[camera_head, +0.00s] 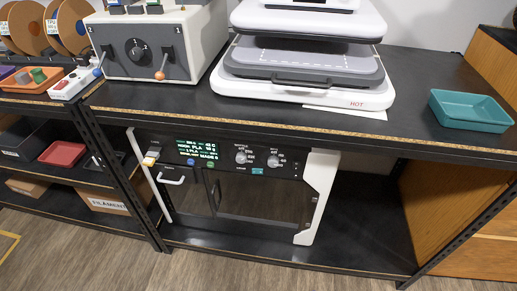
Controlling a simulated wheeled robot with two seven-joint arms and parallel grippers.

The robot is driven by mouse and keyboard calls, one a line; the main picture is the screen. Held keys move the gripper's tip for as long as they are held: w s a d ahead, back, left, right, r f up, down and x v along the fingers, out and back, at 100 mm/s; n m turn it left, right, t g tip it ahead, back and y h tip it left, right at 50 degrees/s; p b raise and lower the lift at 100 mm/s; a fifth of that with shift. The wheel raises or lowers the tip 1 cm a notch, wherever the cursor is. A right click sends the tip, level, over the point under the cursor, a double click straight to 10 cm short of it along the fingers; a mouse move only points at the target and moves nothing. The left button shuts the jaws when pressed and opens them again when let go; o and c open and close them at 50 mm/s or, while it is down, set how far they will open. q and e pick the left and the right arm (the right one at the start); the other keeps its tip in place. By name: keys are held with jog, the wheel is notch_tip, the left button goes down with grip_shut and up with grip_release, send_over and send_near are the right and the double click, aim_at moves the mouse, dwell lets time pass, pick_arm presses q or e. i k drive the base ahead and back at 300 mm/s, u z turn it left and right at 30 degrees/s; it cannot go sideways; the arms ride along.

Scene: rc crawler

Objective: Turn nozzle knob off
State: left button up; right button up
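A black and white 3D printer (260,212) stands on the lower shelf under the black bench top. Its front panel carries a lit display (197,150) with green and white text. Right of the display are two light grey round knobs, a left knob (241,157) and a right knob (273,161). Small labels surround each knob, but they are too small to read surely, so I cannot tell which is the nozzle knob or its setting. Neither of my grippers is in view.
On the bench top stand a heat press (300,95) marked HOT, a grey control box (150,55) with levers, and a teal tray (470,111). A wooden cabinet (440,200) stands at the right. Red and black trays sit on the left shelf. The floor before the printer is clear.

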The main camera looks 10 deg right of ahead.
aim_at(241, 157)
jog(key=k, duration=0.5)
jog(key=u, duration=2.15)
jog(key=i, duration=1.55)
jog(key=z, duration=2.3)
